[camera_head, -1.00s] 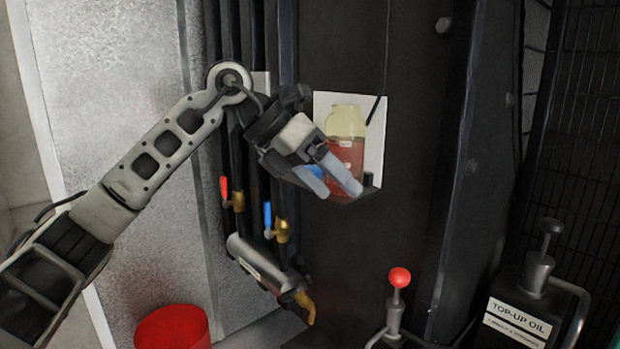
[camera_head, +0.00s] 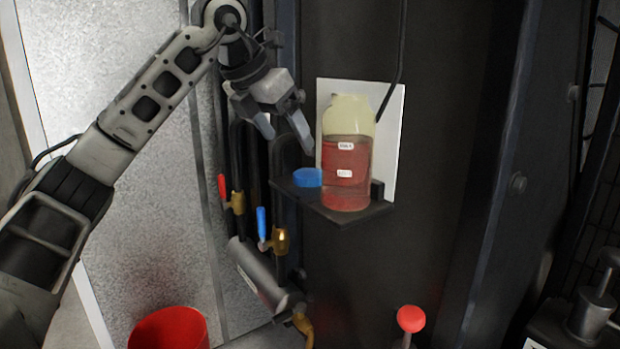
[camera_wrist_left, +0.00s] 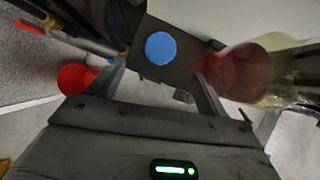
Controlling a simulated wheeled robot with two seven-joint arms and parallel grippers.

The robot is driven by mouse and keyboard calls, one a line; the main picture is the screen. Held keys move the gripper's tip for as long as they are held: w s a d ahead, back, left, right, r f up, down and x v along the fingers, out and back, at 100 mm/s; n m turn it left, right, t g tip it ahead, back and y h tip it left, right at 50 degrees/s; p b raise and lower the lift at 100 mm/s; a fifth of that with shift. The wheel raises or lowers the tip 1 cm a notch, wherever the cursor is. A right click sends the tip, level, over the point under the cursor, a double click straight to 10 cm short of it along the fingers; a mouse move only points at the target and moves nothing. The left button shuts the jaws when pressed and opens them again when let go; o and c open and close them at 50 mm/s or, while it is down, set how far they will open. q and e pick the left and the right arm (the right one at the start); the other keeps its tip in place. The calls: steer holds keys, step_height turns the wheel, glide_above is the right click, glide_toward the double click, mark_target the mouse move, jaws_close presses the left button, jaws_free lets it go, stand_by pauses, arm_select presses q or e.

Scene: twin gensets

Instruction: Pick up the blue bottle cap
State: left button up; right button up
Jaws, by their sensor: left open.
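The blue bottle cap (camera_head: 307,177) lies on a small dark shelf (camera_head: 345,212), just left of a bottle of red liquid (camera_head: 346,170). My left gripper (camera_head: 284,134) is open and empty, above and a little left of the cap, with its fingers pointing down. In the left wrist view the cap (camera_wrist_left: 160,48) shows as a round blue disc on the shelf, beyond the space between my two fingers (camera_wrist_left: 168,85). The bottle (camera_wrist_left: 232,72) is close by the right finger there. My right gripper is not in view.
A white panel (camera_head: 388,125) stands behind the bottle. Below left are pipes with a red-handled valve (camera_head: 224,188) and a blue-handled valve (camera_head: 262,224), and a grey cylinder (camera_head: 258,275). A red bucket (camera_head: 168,330) and a red knob (camera_head: 410,319) are lower down.

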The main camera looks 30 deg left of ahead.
mark_target(308, 172)
arm_select(q)
steer(key=x, duration=0.9)
steer(key=shift+w+d, duration=0.1)
steer(key=shift+d, duration=0.05)
steer(key=c, duration=1.1)
